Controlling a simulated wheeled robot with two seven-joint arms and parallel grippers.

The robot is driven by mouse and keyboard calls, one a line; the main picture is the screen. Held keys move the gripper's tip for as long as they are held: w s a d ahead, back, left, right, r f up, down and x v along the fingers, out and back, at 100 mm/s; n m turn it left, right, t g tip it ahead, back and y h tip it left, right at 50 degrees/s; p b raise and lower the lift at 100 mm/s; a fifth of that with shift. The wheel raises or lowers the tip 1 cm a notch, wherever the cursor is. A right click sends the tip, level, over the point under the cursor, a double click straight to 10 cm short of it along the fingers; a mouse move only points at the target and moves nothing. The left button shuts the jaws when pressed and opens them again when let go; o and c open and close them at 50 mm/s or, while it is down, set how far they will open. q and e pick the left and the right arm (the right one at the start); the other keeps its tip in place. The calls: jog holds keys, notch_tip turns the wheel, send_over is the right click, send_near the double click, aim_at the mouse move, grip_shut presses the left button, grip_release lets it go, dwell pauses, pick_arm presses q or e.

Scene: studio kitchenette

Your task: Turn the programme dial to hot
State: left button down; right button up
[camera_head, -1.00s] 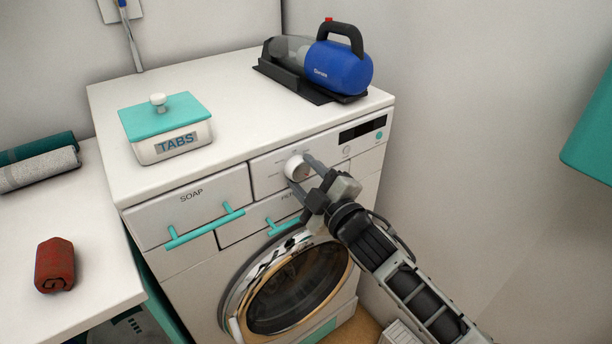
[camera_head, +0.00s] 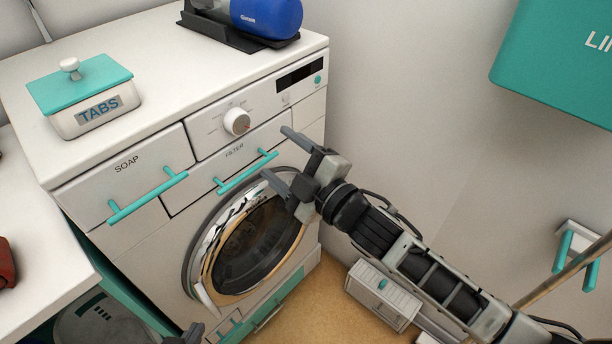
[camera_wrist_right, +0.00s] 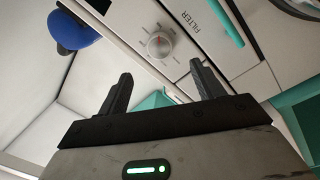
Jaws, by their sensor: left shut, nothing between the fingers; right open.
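The programme dial (camera_head: 237,121) is a round white knob on the washing machine's front panel, between the soap drawer and the dark display. My left gripper (camera_head: 190,334) barely shows at the bottom edge, shut.
The soap drawer handle (camera_head: 148,198) and filter handle (camera_head: 247,172) stick out below the panel. The round door (camera_head: 205,250) is beneath. A TABS box (camera_head: 85,98) and a blue hand vacuum (camera_head: 265,16) stand on top. A wall is close on the right.

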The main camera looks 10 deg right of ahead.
jog(key=v, duration=0.5)
jog(key=shift+s+d+b, duration=0.2)
jog(key=shift+s+b, duration=0.1)
jog(key=s+d+f+m+g+h, duration=0.2)
jog(key=s+f+m, duration=0.4)
jog(key=f, duration=0.5)
jog(key=s+d+f+m+g+h, duration=0.3)
jog(key=s+d+f+m+h, duration=0.1)
jog(key=s+f+m, duration=0.3)
notch_tip(320, 180, down, 4)
jog(key=shift+s+m+h, duration=0.3)
jog(key=shift+m+h, duration=0.3)
jog(key=shift+m, duration=0.5)
jog(key=shift+d, duration=0.1)
